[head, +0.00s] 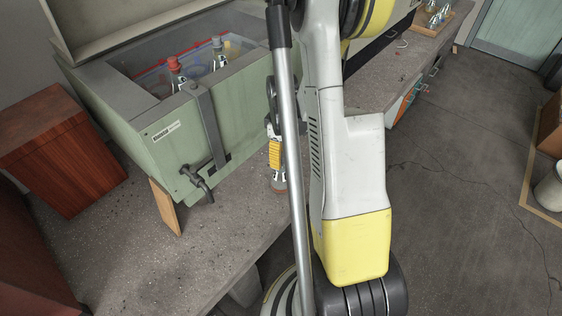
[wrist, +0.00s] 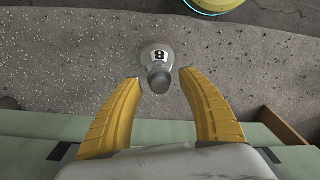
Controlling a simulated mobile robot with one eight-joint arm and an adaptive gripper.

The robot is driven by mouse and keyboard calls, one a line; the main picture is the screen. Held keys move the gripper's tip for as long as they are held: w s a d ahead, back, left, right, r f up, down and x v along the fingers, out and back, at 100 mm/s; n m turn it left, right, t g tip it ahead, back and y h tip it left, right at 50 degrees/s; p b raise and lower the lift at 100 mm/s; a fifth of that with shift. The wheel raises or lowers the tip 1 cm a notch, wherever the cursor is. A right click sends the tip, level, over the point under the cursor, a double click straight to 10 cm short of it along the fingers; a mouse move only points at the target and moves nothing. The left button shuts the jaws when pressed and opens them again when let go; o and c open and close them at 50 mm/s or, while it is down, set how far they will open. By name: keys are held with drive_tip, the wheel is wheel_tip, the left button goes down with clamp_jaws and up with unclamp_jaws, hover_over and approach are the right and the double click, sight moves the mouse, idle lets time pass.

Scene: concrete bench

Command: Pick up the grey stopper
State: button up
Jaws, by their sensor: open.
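A small clear flask (wrist: 157,56) with a black mark on its label stands on the speckled bench. Its grey stopper (wrist: 158,80) faces the camera in the wrist view. My gripper (wrist: 160,76) has its yellow fingers spread, one on each side of the stopper, with gaps visible. In the head view, the yellow fingers (head: 275,153) are beside the green box, above a flask (head: 279,184) mostly hidden by them and my arm. Another grey-topped flask (head: 218,46) stands inside the green box.
The open green box (head: 150,160) has a front latch and tap. Inside are flasks with a red stopper (head: 173,63) and a tan stopper (head: 229,44). A reddish wooden block (head: 50,145) stands left. The bench front (head: 140,262) is clear.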

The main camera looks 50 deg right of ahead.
drive_tip(key=c, duration=0.9)
drive_tip(key=shift+r, duration=0.1)
drive_tip(key=shift+c, duration=0.2)
